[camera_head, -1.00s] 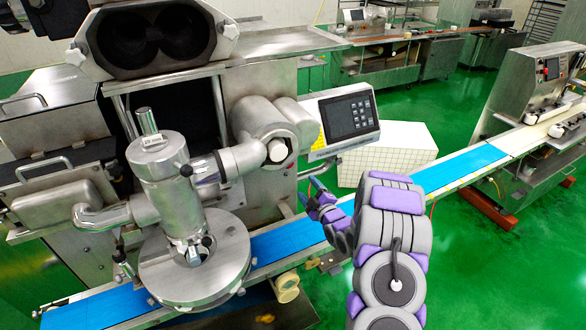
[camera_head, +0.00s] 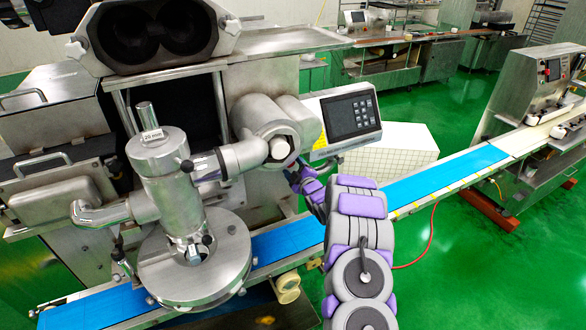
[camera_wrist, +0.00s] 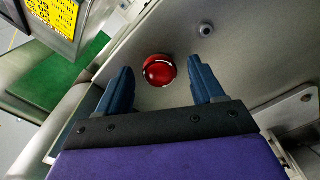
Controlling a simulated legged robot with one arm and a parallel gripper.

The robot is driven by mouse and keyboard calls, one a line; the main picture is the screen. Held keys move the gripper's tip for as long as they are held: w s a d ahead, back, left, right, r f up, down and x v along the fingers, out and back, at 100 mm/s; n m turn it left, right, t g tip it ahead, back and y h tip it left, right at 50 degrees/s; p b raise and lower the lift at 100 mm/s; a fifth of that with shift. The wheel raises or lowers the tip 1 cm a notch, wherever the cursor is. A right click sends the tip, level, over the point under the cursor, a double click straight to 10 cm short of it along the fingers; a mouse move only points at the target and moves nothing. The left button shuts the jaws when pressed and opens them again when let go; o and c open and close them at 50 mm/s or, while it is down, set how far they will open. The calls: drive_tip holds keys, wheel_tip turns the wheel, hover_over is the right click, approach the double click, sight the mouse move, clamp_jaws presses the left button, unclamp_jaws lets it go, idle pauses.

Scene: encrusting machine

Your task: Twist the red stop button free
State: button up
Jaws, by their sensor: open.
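The red stop button (camera_wrist: 159,70) is round and glossy, set on a grey metal panel (camera_wrist: 235,40) in the wrist view. My gripper (camera_wrist: 162,82) is open, with one dark blue finger on each side of the button in the picture. The button appears just past or between the fingertips; I cannot tell whether they touch it. In the head view my gripper (camera_head: 292,168) is at the machine's front, below the keypad console (camera_head: 350,120). The button is hidden there.
A small round fitting (camera_wrist: 205,30) sits on the panel right of the button. A yellow label (camera_wrist: 52,14) is at upper left. A blue conveyor belt (camera_head: 440,180) runs below and beside my arm. The large machine (camera_head: 265,85) stands directly ahead.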

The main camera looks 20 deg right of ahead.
drive_tip(key=shift+w, duration=0.1)
drive_tip(key=shift+c, duration=0.3)
drive_tip(key=shift+f, duration=0.1)
drive_tip(key=c, duration=1)
drive_tip(key=m+p, duration=0.3)
drive_tip(key=m, duration=0.1)
drive_tip(key=shift+m+p, duration=1.2)
drive_tip(key=shift+m, duration=0.7)
drive_tip(key=o, duration=1.1)
drive_tip(key=shift+c, duration=0.2)
